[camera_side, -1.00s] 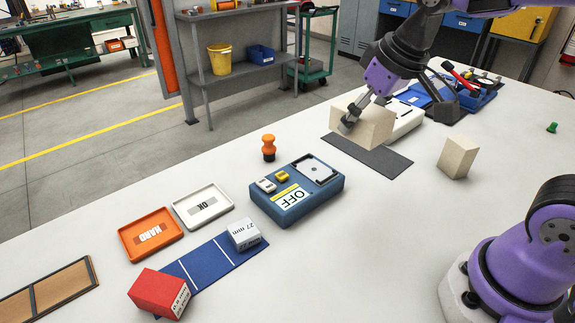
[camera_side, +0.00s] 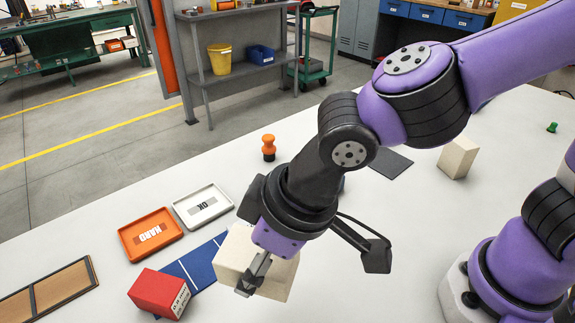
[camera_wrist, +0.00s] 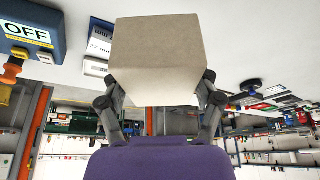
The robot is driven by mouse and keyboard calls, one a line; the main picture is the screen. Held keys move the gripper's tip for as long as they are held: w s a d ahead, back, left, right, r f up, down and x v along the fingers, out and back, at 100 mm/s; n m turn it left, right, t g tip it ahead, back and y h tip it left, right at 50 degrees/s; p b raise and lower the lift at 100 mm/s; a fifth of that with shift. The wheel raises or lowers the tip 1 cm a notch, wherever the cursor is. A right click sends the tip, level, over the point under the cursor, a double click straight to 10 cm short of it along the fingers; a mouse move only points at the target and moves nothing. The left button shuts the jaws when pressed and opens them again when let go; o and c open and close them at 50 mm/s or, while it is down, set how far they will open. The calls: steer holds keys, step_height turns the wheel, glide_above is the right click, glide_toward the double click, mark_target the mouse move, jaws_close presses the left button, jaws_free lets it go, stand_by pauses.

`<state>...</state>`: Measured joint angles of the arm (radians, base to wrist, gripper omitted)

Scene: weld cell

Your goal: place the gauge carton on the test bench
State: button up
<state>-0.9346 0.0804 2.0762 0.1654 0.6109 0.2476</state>
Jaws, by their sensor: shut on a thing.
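My gripper (camera_side: 254,274) is shut on a plain beige carton (camera_side: 233,248), which I take to be the gauge carton. It holds the carton at the front middle of the white table (camera_side: 420,260), with the height above the table hard to tell. In the wrist view the carton (camera_wrist: 157,52) sits between both fingers (camera_wrist: 160,92). I see nothing plainly marked as a test bench. A blue unit with an OFF label (camera_wrist: 30,36) shows in the wrist view; my arm hides most of it in the side view.
A blue lined mat (camera_side: 203,264), red box (camera_side: 160,292), orange HARD tray (camera_side: 150,236) and white OK tray (camera_side: 203,207) lie left of the carton. An orange knob (camera_side: 268,147) stands behind. A dark mat (camera_side: 391,161) and another beige block (camera_side: 458,158) lie right.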

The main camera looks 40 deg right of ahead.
mark_target(254, 320)
steer(key=shift+s+a+f+n, duration=0.25)
steer(key=shift+s+a+n, duration=0.05)
steer(key=shift+s+a, duration=0.4)
step_height(254, 320, down, 10)
steer(key=shift+r, duration=0.2)
steer(key=o, duration=1.3)
steer(key=shift+f, duration=0.15)
steer(key=shift+o, duration=0.2)
